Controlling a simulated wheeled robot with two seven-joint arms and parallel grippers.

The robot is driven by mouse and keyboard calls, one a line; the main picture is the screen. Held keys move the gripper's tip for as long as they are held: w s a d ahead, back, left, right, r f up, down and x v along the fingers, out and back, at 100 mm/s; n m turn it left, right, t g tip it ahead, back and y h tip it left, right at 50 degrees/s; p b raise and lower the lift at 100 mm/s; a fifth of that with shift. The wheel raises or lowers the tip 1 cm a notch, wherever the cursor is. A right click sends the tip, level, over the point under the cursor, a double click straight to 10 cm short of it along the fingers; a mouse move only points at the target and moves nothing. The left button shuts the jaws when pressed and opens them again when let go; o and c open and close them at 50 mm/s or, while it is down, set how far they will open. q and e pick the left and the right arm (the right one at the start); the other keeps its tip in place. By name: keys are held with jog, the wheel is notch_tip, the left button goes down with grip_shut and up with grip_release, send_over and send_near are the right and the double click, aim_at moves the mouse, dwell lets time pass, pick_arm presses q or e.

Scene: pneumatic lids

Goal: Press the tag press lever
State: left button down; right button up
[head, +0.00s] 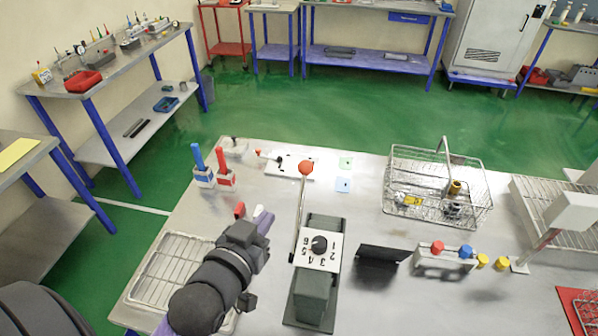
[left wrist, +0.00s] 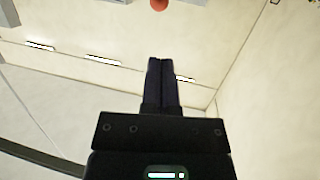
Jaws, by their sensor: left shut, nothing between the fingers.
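The tag press (head: 315,285) is a dark green block with a white numbered plate (head: 318,250) and a black knob on top. Its lever (head: 300,210) is a thin metal rod rising from the left side of the plate, nearly upright, with a red ball (head: 305,167) at its end. A red ball also shows at the top edge of the left wrist view (left wrist: 159,4). My left gripper (head: 262,215) is left of the lever and apart from it. Its fingers (left wrist: 160,65) are together and empty. My right gripper is not in view.
A wire tray (head: 165,270) lies under my left arm. Red and blue handled holders (head: 225,180) stand behind it. A wire basket (head: 415,205) holds small parts at the right. A rack with red and blue knobs (head: 445,260) stands right of the press, beyond a dark plate (head: 382,253).

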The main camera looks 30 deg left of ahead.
aim_at(302, 171)
pick_arm(q)
jog(key=w+f, duration=0.1)
jog(key=w, duration=0.8)
jog(key=w+f, duration=0.1)
jog(key=w, duration=0.4)
jog(key=shift+a+f, duration=0.35)
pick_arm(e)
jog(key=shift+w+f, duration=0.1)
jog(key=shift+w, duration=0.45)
pick_arm(q)
jog(key=shift+w, duration=0.1)
